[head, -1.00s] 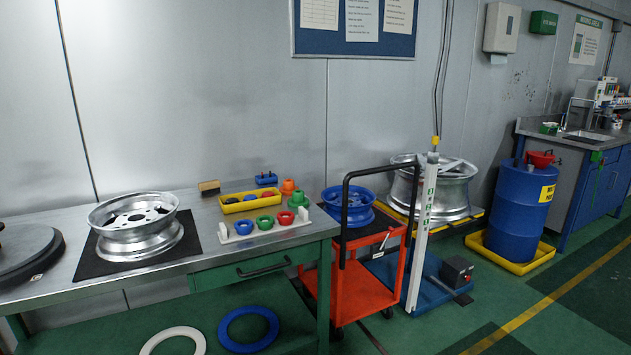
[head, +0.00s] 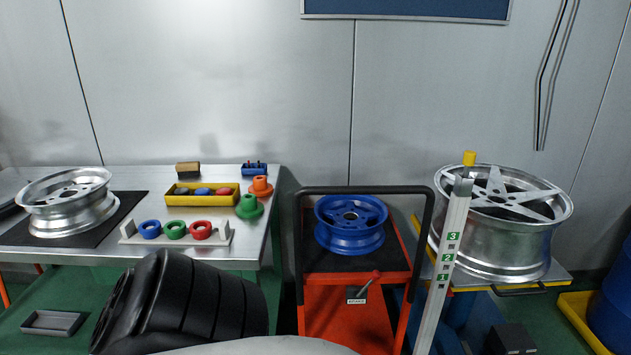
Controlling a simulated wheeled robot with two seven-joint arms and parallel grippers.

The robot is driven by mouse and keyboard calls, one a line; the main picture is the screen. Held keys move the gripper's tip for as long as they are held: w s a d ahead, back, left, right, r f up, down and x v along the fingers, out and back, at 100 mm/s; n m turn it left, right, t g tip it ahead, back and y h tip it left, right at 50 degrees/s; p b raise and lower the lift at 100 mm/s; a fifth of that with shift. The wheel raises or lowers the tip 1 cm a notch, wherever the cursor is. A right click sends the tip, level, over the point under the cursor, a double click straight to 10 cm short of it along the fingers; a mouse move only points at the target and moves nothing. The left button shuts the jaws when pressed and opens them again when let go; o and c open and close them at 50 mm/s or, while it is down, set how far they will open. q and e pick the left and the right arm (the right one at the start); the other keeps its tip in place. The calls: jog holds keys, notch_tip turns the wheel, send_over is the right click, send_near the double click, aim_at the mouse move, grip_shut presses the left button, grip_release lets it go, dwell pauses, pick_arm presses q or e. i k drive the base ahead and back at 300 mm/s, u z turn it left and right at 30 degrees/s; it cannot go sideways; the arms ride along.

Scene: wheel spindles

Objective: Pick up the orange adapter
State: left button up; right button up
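The orange adapter (head: 260,187) stands upright on the right end of the steel workbench (head: 262,224), near its edge. It is a small flanged cone with a narrow top. The green adapter (head: 249,208) stands just in front of it. A yellow tray (head: 179,199) holding red and blue pieces is to its left. A small blue holder (head: 254,169) is behind it. Neither of my grippers shows in the head view.
A silver wheel (head: 67,205) lies on a black mat at left. A white rack (head: 128,236) holds blue, green and red rings. An orange cart (head: 340,315) with a blue wheel stands right of the bench. A large silver wheel (head: 500,240) and a marked post (head: 446,265) are further right.

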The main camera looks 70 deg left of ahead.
aim_at(260, 187)
jog(key=i, duration=0.35)
jog(key=u, duration=3.3)
